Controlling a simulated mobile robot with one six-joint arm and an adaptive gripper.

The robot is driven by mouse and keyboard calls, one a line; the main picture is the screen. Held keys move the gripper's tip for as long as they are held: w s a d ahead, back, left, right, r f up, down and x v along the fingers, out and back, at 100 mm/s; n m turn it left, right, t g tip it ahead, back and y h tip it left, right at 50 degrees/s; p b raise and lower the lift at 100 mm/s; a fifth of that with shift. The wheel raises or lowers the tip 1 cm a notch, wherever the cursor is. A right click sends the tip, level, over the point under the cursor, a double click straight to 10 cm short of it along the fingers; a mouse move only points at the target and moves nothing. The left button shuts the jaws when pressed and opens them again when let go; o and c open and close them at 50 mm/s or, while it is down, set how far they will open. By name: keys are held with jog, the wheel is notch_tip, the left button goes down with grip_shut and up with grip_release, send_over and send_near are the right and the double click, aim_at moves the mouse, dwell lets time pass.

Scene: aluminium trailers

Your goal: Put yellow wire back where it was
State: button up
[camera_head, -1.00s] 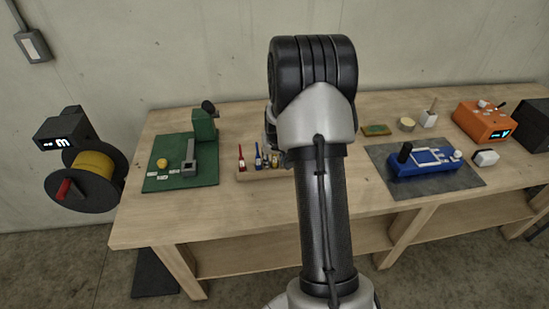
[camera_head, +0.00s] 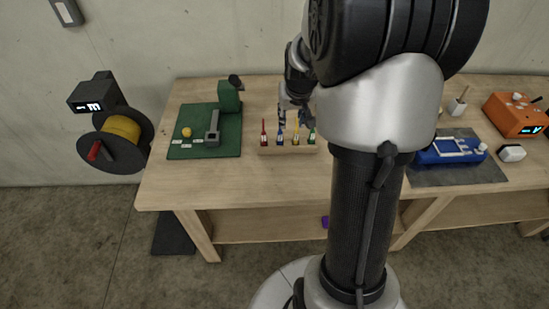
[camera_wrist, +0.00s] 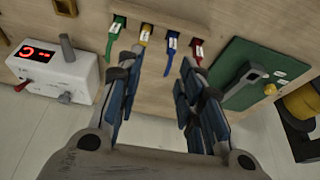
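The yellow wire (camera_head: 296,132) stands in a wooden rack (camera_head: 288,149) on the bench, between the blue wire (camera_head: 280,137) and the green wire (camera_head: 311,136). The red wire (camera_head: 264,133) is at the left end. In the wrist view the yellow wire (camera_wrist: 145,37) shows beyond my fingertips, between the green wire (camera_wrist: 115,27) and the blue wire (camera_wrist: 171,45). My gripper (camera_wrist: 158,64) is open and empty, its fingers spread wide. In the head view my arm hides part of my gripper, which is just above the rack.
A yellow spool (camera_head: 123,129) hangs at the bench's left. A green mat (camera_head: 190,147) with a tool lies left of the rack. A blue device (camera_head: 448,151) and an orange box (camera_head: 516,115) stand to the right. The wrist view shows a white box (camera_wrist: 58,72) with red digits.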

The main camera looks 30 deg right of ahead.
jog(key=s+a+r+n, duration=0.1)
jog(key=s+a+r, duration=0.25)
jog(key=a, duration=0.25)
jog(key=s+a+r+n+y, duration=0.1)
jog(key=s+a+r, duration=0.25)
jog(key=a, duration=0.25)
jog(key=s+a+r+n, duration=0.1)
jog(key=s+a+r, duration=0.2)
jog(key=a+r, duration=0.15)
jog(key=s+a+n+y, duration=0.1)
jog(key=s+a+n, duration=0.1)
jog(key=s+a, duration=0.7)
jog(key=s, duration=0.4)
jog(key=shift+n+t, duration=0.4)
jog(key=shift+a+f+b, duration=0.1)
jog(key=shift+f+b, duration=0.55)
jog(key=shift+b, duration=0.05)
